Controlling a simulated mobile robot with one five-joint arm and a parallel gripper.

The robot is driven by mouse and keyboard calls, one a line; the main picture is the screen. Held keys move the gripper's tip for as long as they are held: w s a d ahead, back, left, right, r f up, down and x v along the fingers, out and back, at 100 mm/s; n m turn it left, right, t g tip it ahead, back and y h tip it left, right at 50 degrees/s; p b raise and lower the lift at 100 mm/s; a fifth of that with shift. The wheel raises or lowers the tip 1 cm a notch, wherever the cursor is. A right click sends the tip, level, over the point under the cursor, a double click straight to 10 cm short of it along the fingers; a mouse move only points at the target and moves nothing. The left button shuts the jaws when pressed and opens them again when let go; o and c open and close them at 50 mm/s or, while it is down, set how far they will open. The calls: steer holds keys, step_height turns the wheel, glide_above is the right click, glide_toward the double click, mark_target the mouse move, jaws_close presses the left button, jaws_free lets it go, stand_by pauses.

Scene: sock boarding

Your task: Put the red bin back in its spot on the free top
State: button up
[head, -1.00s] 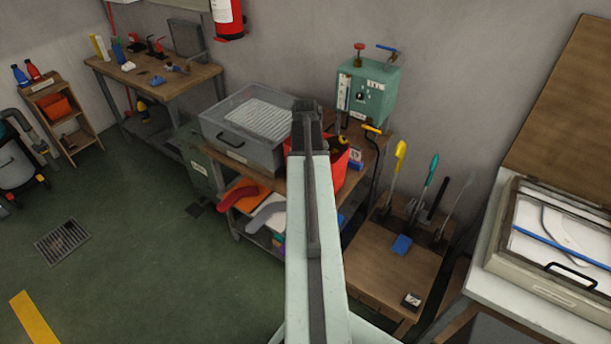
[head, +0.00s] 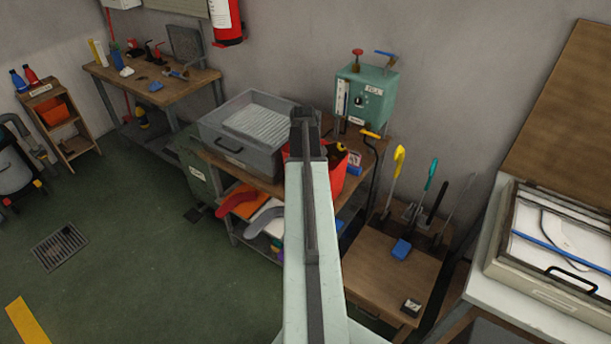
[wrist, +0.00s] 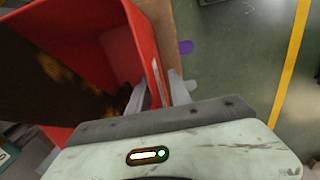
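The red bin (head: 331,177) is at the wooden table's front right part in the head view, partly hidden behind my arm. In the wrist view the red bin (wrist: 118,45) fills the upper left, with dark brown contents and yellowish bits. My gripper (wrist: 160,92) straddles the bin's near wall, one finger inside and one outside, and looks shut on it. In the head view the gripper's fingertips are hidden behind the wrist. The bin's underside is hidden, so I cannot tell whether it rests on the wooden table top (head: 270,183).
A grey tray (head: 235,155) stands left of the bin and a teal box (head: 365,95) behind it. A small blue and white box (head: 355,162) is close to its right. A lower wooden stand (head: 375,270) holds upright tools. Open floor (head: 140,260) lies left.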

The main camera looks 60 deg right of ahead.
step_height(320, 180, up, 12)
steer(key=p, duration=1.1)
steer(key=shift+a+f, duration=0.2)
steer(key=shift+a, duration=0.05)
steer(key=w+a, duration=0.7)
steer(key=a, duration=0.5)
steer(key=w+a, duration=0.7)
steer(key=a, duration=0.4)
steer(key=w+a, duration=0.1)
steer(key=a, duration=2.8)
steer(key=shift+w+a, duration=0.15)
steer(key=shift+w, duration=0.05)
steer(key=shift+f, duration=0.1)
